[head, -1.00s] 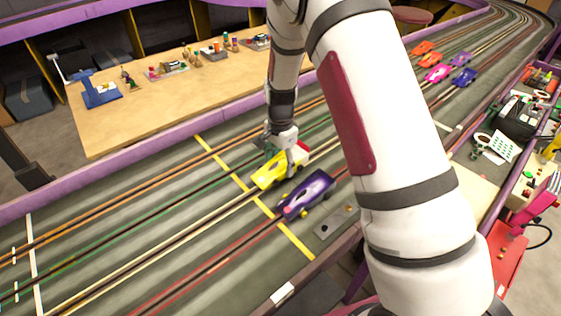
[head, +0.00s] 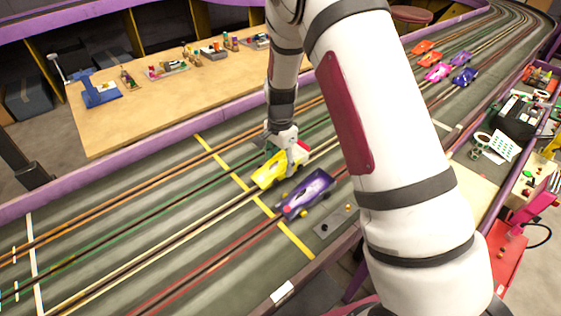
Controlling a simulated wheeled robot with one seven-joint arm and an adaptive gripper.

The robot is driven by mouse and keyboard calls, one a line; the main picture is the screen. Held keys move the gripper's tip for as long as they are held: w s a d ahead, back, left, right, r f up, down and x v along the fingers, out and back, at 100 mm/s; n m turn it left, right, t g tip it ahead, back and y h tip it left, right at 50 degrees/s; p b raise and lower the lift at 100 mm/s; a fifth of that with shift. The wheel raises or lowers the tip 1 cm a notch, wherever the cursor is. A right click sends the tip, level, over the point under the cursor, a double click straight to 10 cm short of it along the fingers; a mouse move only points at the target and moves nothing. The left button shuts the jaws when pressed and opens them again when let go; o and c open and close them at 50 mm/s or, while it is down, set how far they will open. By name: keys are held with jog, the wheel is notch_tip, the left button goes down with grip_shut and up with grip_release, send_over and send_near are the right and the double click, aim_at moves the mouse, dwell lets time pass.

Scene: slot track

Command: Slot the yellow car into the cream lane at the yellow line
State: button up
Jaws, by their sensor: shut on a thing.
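The yellow car (head: 272,174) is at the yellow line (head: 239,182), over the cream lane (head: 190,228). Its nose points down-left and its rear shows red and white. My gripper (head: 290,165) comes down from above on the rear half of the car and is shut on it. The fingers are small and partly hidden by my wrist. I cannot tell whether the car's guide sits in the slot or just above it.
A purple car (head: 308,193) stands close beside on the red lane (head: 215,262). Several orange, pink and purple cars stand farther up the track. A wooden workbench (head: 110,132) lies beyond the purple track wall (head: 150,143). The track at lower left is clear.

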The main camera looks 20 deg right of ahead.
aim_at(280, 159)
jog(key=shift+f+b, duration=0.55)
jog(key=shift+f, duration=0.6)
jog(key=o, duration=1.4)
jog(key=shift+c, duration=0.2)
notch_tip(280, 159, up, 12)
jog(key=shift+f, duration=0.25)
jog(key=shift+r, duration=0.25)
